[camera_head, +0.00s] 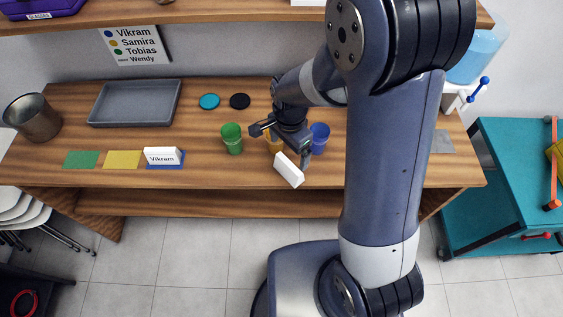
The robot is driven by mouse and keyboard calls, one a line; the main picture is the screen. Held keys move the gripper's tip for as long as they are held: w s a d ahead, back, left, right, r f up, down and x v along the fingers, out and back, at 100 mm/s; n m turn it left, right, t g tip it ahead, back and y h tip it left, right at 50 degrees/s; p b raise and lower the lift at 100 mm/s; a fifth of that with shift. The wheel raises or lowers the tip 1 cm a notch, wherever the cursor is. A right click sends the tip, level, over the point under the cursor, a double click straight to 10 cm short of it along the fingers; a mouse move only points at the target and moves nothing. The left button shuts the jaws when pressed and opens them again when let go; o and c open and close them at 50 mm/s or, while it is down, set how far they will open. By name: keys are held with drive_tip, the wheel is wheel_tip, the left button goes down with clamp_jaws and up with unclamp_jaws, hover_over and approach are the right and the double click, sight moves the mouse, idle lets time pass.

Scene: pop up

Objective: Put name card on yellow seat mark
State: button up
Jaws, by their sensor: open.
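A white name card (289,170) rests tilted at an angle near the front edge of the wooden table, just below my gripper (282,148); its text is not visible. My gripper is open above and behind this card, and I cannot tell whether a finger touches it. The yellow seat mark (123,160) lies bare at the left front of the table. To its left is a green mark (80,160). To its right a white card reading "Vikram" (162,156) stands on the blue mark (178,165).
A green cup (232,138), a partly hidden orange cup (273,143) and a blue cup (319,138) stand around my gripper. Behind are a cyan disc (209,101), a black disc (240,101) and a grey tray (135,110). A metal bin (32,118) stands far left. A sign (134,46) lists names.

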sight(289, 163)
wheel_tip(289, 163, down, 5)
drive_tip(key=b, duration=0.3)
drive_tip(key=shift+f, duration=0.2)
drive_tip(key=f+b, duration=0.4)
drive_tip(key=f, duration=0.1)
drive_tip(key=shift+w+d+f, duration=0.1)
drive_tip(key=shift+w+d, duration=0.05)
drive_tip(key=shift+w, duration=0.05)
drive_tip(key=shift+c, duration=0.3)
drive_tip(key=c, duration=0.6)
